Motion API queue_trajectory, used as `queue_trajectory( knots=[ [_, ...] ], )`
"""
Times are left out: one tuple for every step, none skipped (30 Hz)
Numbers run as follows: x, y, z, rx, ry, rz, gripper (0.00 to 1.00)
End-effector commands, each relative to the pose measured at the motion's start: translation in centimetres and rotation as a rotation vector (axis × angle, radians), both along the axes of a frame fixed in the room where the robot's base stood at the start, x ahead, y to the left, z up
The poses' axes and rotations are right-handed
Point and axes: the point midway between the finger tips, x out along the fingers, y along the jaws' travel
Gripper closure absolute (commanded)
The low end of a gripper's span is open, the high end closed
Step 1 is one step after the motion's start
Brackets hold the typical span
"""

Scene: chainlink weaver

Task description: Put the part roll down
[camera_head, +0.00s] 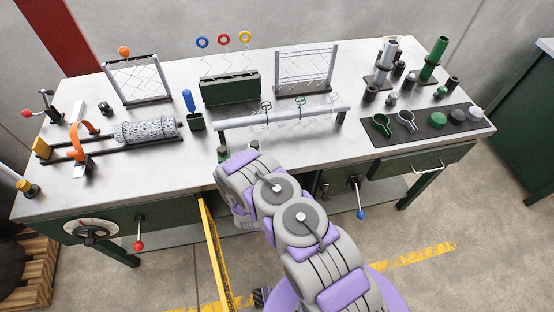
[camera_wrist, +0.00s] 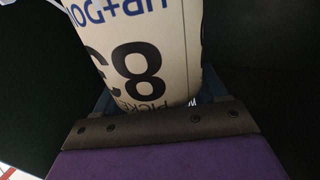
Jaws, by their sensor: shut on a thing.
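The part roll (camera_wrist: 150,50) fills the upper middle of the wrist view. It is a beige cylinder with blue lettering, a large black 8 and smaller black print. My gripper (camera_wrist: 158,100) is shut on the roll, with its dark, bolted edge across the roll's lower end. In the head view my arm reaches up to the front edge of the workbench (camera_head: 190,182). There my own arm hides the gripper, and the roll cannot be made out. Whether the roll touches any surface cannot be told.
On the bench stand a chain-link coil (camera_head: 146,130) on rails, mesh frames (camera_head: 305,68), a dark green bin (camera_head: 230,88), a long bar (camera_head: 282,117) and a black mat (camera_head: 400,135) with cups. A yellow frame (camera_head: 215,255) stands in front. Bare top shows between the coil and the front edge.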

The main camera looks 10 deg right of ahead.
Motion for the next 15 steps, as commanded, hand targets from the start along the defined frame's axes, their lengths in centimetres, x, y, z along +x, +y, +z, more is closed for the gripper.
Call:
queue_trajectory(
  knots=[
    [-0.38,-0.14,-0.85,0.002,0.000,0.000,0.87],
    [-0.51,-0.23,-0.99,0.004,0.001,-0.001,0.87],
    [-0.60,-0.33,-1.05,0.004,0.000,-0.002,0.87],
    [-0.62,-0.38,-1.01,0.005,0.000,-0.002,0.87],
    [-0.62,-0.40,-0.95,0.005,0.000,-0.002,0.87],
    [-0.60,-0.36,-0.89,0.005,-0.001,-0.003,0.87],
    [-0.59,-0.29,-0.87,0.004,-0.001,-0.002,0.87],
    [-0.59,-0.20,-0.88,0.003,-0.001,-0.002,0.87],
    [-0.57,-0.04,-0.89,0.001,0.000,-0.002,0.87],
    [-0.56,0.07,-0.92,0.000,-0.001,-0.001,0.87],
    [-0.55,0.13,-0.98,-0.001,-0.001,-0.001,0.87],
    [-0.56,0.21,-1.04,-0.002,0.000,-0.001,0.26],
    [-0.55,0.29,-1.03,-0.003,0.000,-0.001,0.23],
    [-0.55,0.37,-1.02,-0.004,-0.001,0.000,0.21],
    [-0.54,0.43,-1.02,-0.004,0.000,0.000,0.17]
  ],
)
